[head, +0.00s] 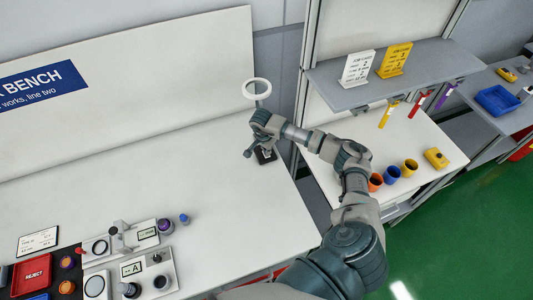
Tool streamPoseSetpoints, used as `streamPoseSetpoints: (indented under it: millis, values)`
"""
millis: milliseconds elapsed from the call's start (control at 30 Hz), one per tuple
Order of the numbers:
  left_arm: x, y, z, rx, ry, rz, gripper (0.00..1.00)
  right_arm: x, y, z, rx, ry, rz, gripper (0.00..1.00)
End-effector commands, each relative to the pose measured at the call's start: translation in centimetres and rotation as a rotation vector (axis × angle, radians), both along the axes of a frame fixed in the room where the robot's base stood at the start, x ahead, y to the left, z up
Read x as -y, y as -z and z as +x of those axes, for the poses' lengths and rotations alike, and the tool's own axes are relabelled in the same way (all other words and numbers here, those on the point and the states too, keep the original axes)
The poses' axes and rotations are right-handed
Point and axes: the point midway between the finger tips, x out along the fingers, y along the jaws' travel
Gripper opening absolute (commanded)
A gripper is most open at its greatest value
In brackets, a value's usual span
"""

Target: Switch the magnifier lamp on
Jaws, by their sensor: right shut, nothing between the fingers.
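The magnifier lamp (257,80) stands at the far right corner of the white bench. Its white ring head shows clearly above my right arm. Its dark base (268,158) shows below, partly covered, and its stem is mostly hidden by my wrist. My right arm reaches in from the lower right. My right gripper (249,153) points down beside the left side of the lamp base, shut and empty. I cannot tell whether it touches the base. The lamp's switch is too small or hidden to make out. My left gripper is out of view.
The white bench (170,190) is clear in the middle. Gauges, a red reject tray (32,273) and small fixtures stand at its lower left. To the right, a grey shelf (390,75) holds two cards, above several coloured cups and a yellow block (436,158).

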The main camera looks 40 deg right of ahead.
Motion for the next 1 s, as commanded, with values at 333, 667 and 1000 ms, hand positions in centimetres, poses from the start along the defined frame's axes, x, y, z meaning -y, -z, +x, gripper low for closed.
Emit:
streamPoseSetpoints:
  millis: [333, 667, 1000]
  values:
    - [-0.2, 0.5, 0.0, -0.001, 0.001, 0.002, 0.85, 0.2, 0.7, 0.0, -0.001, 0.0, 0.003, 0.0]
    - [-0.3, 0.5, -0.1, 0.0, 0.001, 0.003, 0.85, 0.2, 0.8, 0.0, 0.0, 0.0, 0.002, 0.0]
    - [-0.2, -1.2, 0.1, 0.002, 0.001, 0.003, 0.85, 0.2, -1.9, 0.0, 0.002, 0.0, 0.0, 0.0]
